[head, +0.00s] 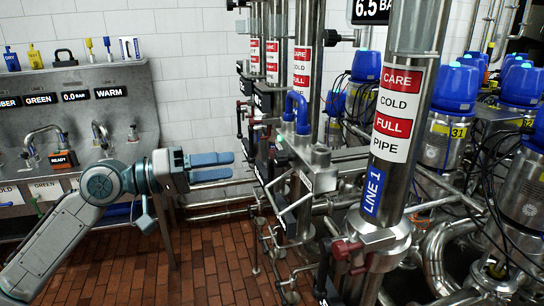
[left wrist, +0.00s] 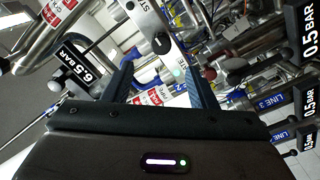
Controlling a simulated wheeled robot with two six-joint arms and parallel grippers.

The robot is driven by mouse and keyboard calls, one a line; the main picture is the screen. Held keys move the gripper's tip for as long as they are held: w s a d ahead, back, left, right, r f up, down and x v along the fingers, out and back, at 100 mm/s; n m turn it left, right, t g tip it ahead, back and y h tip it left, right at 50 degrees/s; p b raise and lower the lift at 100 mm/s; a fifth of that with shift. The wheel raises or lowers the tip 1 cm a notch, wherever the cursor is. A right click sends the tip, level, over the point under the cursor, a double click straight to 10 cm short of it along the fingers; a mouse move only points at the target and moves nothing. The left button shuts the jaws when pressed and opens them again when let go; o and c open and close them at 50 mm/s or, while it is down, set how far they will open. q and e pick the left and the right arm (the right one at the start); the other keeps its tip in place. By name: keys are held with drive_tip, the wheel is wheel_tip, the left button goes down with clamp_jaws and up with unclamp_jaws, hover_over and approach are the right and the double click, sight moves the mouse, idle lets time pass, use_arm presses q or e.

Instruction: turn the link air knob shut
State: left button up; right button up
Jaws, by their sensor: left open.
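My left gripper (head: 232,167) reaches in from the left in the head view, with its two blue-grey fingers apart and nothing between them. In the left wrist view the open fingers (left wrist: 156,72) frame a small black round knob (left wrist: 161,43) on a pale metal strip with partly readable lettering. The knob appears beyond the fingertips, apart from them. No label reading link air is legible, so I cannot tell for sure that this is the link air knob. In the head view I cannot pick the knob out among the pipework right of the gripper. My right gripper is not in view.
A LINE 1 steel pipe (head: 393,110) with red and white labels stands at the right front. Blue-capped valves (head: 457,88) crowd the right. A steel sink unit (head: 118,115) is at the left. Brick-tiled floor (head: 120,270) lies below.

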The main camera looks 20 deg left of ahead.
sight(275, 160)
use_arm(q)
drive_tip(key=shift+p+x, duration=1.65)
drive_tip(key=shift+x, duration=1.05)
drive_tip(key=p+x, duration=0.1)
drive_tip(key=x, duration=0.2)
drive_tip(key=shift+w+d+r+p, duration=0.1)
drive_tip(key=shift+w+p, duration=0.1)
drive_tip(key=shift+p, duration=0.15)
drive_tip(key=shift+p+x, duration=0.3)
drive_tip(key=shift+x, duration=0.6)
drive_tip(key=c, duration=1)
drive_tip(key=shift+f, duration=0.2)
